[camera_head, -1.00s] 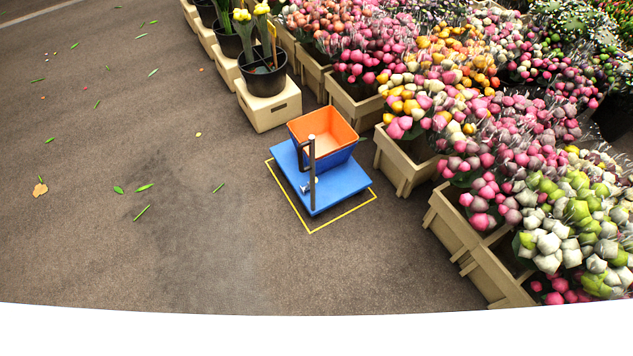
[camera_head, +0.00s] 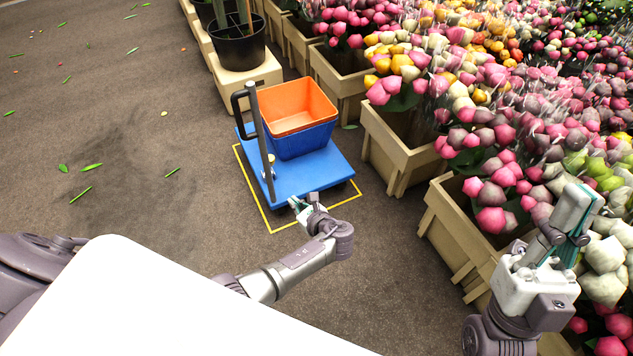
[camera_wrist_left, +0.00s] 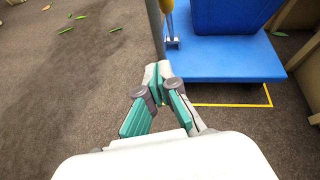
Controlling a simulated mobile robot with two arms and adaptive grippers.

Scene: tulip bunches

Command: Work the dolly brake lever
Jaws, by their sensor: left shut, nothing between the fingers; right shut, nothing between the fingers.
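The blue dolly (camera_head: 315,172) stands on the floor with its dark upright handle (camera_head: 262,135) at the near left edge. The brake lever (camera_head: 270,165) is a small piece beside the foot of the handle post. My left gripper (camera_head: 296,203) is shut and empty, near the dolly's front edge and apart from the lever. In the left wrist view its fingertips (camera_wrist_left: 157,70) appear just below the post's lower end. My right gripper (camera_head: 580,205) is shut and empty, in front of the flowers at right.
An orange crate (camera_head: 298,105) sits in a blue one on the deck. A yellow outline (camera_head: 252,195) marks the floor around the dolly. Wooden flower boxes (camera_head: 395,150) line the right side; a black pot (camera_head: 237,48) stands behind. The floor at left is clear except for leaves.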

